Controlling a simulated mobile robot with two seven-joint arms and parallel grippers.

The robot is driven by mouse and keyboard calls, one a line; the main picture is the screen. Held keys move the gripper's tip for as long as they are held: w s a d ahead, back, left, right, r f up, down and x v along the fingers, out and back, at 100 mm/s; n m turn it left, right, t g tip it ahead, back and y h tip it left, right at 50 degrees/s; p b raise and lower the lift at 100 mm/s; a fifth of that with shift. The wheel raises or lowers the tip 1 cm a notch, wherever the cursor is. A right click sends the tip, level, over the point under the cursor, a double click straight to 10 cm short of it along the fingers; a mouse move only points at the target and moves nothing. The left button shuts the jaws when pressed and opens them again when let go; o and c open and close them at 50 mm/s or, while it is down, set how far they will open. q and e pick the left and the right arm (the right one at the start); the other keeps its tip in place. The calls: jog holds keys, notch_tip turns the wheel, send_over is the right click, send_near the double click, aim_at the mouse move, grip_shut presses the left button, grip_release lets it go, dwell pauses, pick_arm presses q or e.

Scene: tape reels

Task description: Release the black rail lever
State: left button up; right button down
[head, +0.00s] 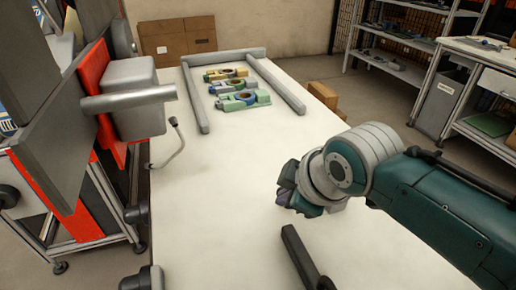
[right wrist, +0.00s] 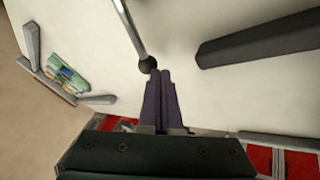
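A black ball knob (right wrist: 146,64) on the end of a thin metal rod shows in the right wrist view; I take it to be the rail lever. The rod runs up to the top edge. My right gripper's dark purple fingers (right wrist: 162,76) lie side by side, shut, with nothing visible between them. Their tips are just right of the knob, close to it; I cannot tell whether they touch. My left gripper is not in view.
A dark bar (head: 303,258) lies near the front of the white table (head: 215,210); it also shows in the wrist view (right wrist: 255,45). Several coloured reel parts (head: 238,100) lie inside a grey frame (head: 290,92) at the far end. A grey and red machine (head: 130,85) stands at left.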

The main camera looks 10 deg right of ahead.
jog(key=w+m+h+b, duration=0.1)
jog(key=w+m, duration=0.1)
jog(key=shift+w+d+f+m+h, duration=0.1)
jog(key=shift+w+f+m+h, duration=0.05)
jog(key=shift+w+m+h, duration=0.25)
jog(key=shift+w+d+m+h+b, duration=0.2)
jog(key=shift+w+m+h+b, duration=0.2)
jog(key=shift+w+m+b, duration=0.35)
jog(key=shift+w+d+m+b, duration=0.15)
jog(key=shift+w+m+b, duration=0.15)
jog(key=shift+m+b, duration=0.05)
jog(key=shift+w+d+b, duration=0.4)
jog(key=shift+w+b, duration=0.1)
jog(key=shift+w, duration=0.2)
jog(key=shift+w+d, duration=0.2)
jog(key=shift+w, duration=0.1)
jog(key=shift+r, duration=0.2)
